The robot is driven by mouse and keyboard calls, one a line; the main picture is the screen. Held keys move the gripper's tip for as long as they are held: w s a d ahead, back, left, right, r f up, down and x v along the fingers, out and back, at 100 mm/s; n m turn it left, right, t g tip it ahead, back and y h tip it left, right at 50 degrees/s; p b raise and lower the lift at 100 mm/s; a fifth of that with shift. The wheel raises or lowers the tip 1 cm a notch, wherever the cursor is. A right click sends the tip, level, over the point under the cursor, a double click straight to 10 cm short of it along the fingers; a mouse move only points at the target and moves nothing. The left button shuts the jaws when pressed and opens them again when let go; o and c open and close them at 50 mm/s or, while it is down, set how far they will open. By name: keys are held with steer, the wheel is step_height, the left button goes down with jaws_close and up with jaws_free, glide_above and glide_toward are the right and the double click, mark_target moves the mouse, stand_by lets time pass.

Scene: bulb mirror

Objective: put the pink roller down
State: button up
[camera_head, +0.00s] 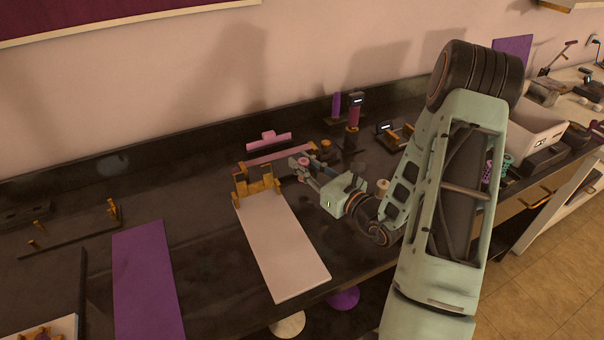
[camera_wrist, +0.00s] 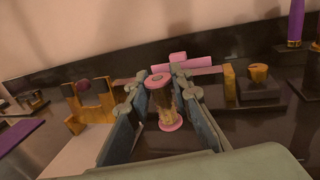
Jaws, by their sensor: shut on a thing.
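The pink roller (camera_wrist: 166,104) stands between the fingers of my gripper (camera_wrist: 160,96) in the wrist view. It looks like a small spool with pink ends and a darker brownish middle, and it is roughly upright. My gripper is shut on it, with one finger on each side. In the head view my gripper (camera_head: 301,168) is over the dark counter, just right of the yellow bracket, and the roller's pink top (camera_head: 303,161) shows between the fingers. I cannot tell whether the roller's lower end touches the counter.
A yellow bracket (camera_head: 258,188) stands at the far end of a pale board (camera_head: 284,250). A pink bar (camera_head: 280,155) and a pink T-shaped piece (camera_head: 268,142) lie behind. A purple board (camera_head: 147,280) is at left. Small devices stand at right. Dark counter between the boards is clear.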

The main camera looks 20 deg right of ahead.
steer(key=f, duration=0.2)
steer(key=shift+w+f, duration=0.35)
steer(key=shift+f, duration=0.6)
steer(key=shift+f+b, duration=0.15)
steer(key=shift+b, duration=0.2)
steer(key=o, duration=0.9)
steer(key=shift+o, duration=0.2)
